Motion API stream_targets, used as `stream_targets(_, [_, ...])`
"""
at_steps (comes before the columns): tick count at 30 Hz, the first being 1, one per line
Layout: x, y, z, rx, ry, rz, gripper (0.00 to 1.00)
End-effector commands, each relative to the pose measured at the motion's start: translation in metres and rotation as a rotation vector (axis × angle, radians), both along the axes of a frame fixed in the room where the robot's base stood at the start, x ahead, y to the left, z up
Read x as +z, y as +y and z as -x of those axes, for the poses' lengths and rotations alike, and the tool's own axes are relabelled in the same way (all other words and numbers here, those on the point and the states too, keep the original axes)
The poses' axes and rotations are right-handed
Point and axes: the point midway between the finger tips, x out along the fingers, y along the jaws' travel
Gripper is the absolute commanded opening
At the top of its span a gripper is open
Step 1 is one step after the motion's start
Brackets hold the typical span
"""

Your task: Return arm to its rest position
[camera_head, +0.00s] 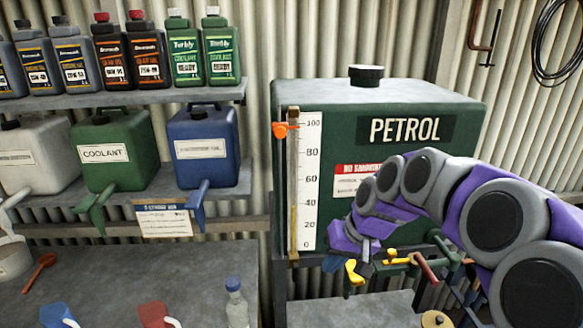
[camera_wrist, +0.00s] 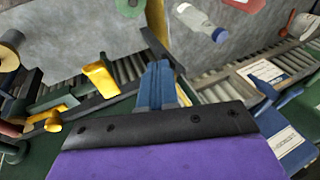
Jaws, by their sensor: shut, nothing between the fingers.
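My arm reaches in from the right edge in the head view and bends down in front of the green petrol tank (camera_head: 420,95). My gripper (camera_head: 366,270) is at its lower left end, low in front of the tank and close to a yellow tap handle (camera_head: 353,272). In the wrist view my gripper (camera_wrist: 158,80) has its blue-grey fingers together with nothing between them. The yellow handle (camera_wrist: 100,76) shows to their left there, apart from the fingers. The arm hides part of the tank's front and its red-topped label.
A level scale (camera_head: 310,185) with an orange pointer is on the tank's left. A green coolant can (camera_head: 110,150) and a blue can (camera_head: 205,145) stand on the shelf to the left. A clear bottle (camera_head: 236,305) stands on the grey bench below. Several taps crowd the space under the tank.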

Motion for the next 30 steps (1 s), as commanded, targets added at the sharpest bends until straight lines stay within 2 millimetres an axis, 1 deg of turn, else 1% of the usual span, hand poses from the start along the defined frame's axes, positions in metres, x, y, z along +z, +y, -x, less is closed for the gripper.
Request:
stream_targets(1, [-0.008,0.009,0.024,0.025,0.02,0.024,0.0])
stream_targets(3, [-0.018,0.018,0.056,0.051,0.054,0.062,0.0])
stream_targets(8, [-0.046,0.026,0.131,0.087,0.144,0.151,0.0])
stream_targets(12, [-0.074,0.021,0.194,0.086,0.221,0.232,0.0])
stream_targets(15, [-0.093,0.014,0.236,0.072,0.274,0.282,0.0])
stream_targets(18, [-0.11,0.005,0.27,0.053,0.319,0.32,0.0])
stream_targets(21, [-0.12,-0.001,0.293,0.036,0.35,0.345,0.0])
stream_targets(24, [-0.126,-0.004,0.305,0.025,0.368,0.358,0.0])
stream_targets(30, [-0.126,-0.005,0.309,0.022,0.372,0.361,0.0])
